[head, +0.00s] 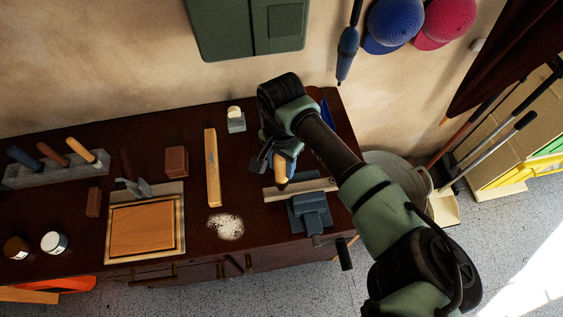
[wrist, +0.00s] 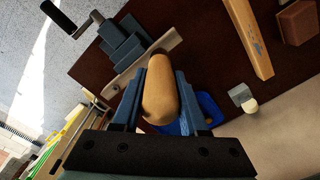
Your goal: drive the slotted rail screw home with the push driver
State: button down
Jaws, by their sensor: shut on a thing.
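My gripper (head: 277,163) is over the right part of the dark bench, just behind the light wooden rail (head: 297,190). It is shut on a tan, rounded wooden handle, which appears to be the push driver (wrist: 160,92). The driver's shaft and tip are hidden. The rail lies at the grey-blue vise (head: 311,212) and also shows in the wrist view (wrist: 168,48). The slotted screw cannot be made out in either view.
A blue tray (wrist: 208,108) lies beside the gripper. A long wooden bar (head: 212,168), a small grey block with a pale top (head: 236,121) and a pale speckled patch (head: 226,227) are to the left. A tool rack (head: 55,169) stands farther left. The vise handle (head: 344,254) sticks out in front.

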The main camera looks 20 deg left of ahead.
jog(key=shift+f+b, duration=0.8)
jog(key=shift+b, duration=0.3)
dwell(1.4)
jog(key=shift+r, duration=0.1)
jog(key=shift+r+p, duration=2.2)
jog(key=shift+r, duration=1.25)
